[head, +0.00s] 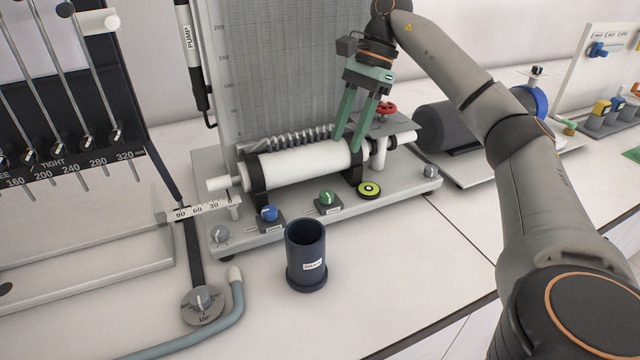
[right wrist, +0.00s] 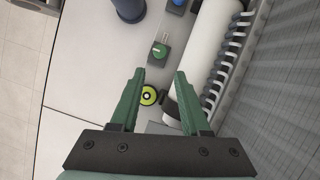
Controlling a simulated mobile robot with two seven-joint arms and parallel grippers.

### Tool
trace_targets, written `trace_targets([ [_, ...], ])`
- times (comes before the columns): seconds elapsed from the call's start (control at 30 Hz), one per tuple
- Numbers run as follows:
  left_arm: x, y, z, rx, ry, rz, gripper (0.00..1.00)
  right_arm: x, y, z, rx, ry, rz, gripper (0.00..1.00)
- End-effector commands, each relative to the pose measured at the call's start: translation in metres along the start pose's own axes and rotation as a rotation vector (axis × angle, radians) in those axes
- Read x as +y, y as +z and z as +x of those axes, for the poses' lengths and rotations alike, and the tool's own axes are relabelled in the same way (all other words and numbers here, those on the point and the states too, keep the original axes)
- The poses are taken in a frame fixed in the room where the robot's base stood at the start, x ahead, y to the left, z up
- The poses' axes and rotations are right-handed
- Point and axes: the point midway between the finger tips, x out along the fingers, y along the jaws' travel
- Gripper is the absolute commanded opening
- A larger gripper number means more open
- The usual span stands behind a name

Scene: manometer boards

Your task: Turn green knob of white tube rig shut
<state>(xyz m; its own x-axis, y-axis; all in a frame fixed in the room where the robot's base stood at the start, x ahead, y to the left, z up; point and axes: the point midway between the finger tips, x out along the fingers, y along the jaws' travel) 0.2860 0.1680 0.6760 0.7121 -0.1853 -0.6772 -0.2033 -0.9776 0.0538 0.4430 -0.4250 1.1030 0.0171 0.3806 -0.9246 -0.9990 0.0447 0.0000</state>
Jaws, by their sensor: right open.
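The white tube rig (head: 304,165) stands in the middle of the head view, a thick white tube lying in black clamps on a grey base. The green knob (head: 327,197) sits on a small grey block at the base's front edge; it also shows in the right wrist view (right wrist: 159,51). A blue knob (head: 269,213) sits to its left. My right gripper (head: 348,148) is open and empty, its green fingers pointing down at the right end of the tube, behind and right of the green knob. In the right wrist view the knob lies beyond the fingertips (right wrist: 160,72). My left gripper is out of view.
A dark blue cup (head: 305,258) stands in front of the rig. A round yellow-green level (head: 368,190) lies on the base right of the green knob. A red handwheel (head: 386,108) is behind my right fingers. A gridded panel (head: 275,70) rises behind the tube.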

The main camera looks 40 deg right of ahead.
Motion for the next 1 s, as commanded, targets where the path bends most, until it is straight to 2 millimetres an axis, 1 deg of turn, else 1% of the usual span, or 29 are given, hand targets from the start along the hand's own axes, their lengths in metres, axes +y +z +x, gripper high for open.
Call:
trace_targets([
  [0.03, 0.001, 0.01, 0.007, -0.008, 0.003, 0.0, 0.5, 0.0, -0.002, 0.014, 0.0, 0.003, -0.001, 0.46],
  [0.07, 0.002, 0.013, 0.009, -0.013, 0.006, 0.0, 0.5, 0.0, -0.002, 0.02, 0.0, 0.003, -0.001, 0.46],
  [0.13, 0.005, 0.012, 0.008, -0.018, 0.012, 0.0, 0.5, 0.001, -0.001, 0.031, 0.002, 0.005, 0.0, 0.46],
  [0.3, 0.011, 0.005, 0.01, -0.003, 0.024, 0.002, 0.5, 0.001, -0.001, 0.067, 0.001, 0.004, 0.001, 0.46],
  [0.4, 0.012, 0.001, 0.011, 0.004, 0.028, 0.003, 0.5, 0.001, 0.0, 0.084, 0.0, 0.004, 0.001, 0.46],
  [0.5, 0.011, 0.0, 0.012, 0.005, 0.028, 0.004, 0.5, 0.0, 0.0, 0.098, -0.001, 0.002, 0.001, 0.46],
  [0.6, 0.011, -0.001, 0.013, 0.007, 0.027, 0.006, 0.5, 0.0, 0.0, 0.107, -0.001, 0.001, 0.0, 0.46],
  [0.7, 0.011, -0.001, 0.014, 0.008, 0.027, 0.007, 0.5, 0.0, 0.0, 0.112, -0.001, 0.001, 0.001, 0.46],
  [0.97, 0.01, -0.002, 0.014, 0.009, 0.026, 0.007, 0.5, 0.0, 0.001, 0.114, -0.002, -0.001, 0.001, 0.46],
  [1.0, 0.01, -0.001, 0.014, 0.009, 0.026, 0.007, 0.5, 0.0, 0.001, 0.114, -0.002, 0.0, 0.001, 0.45],
])
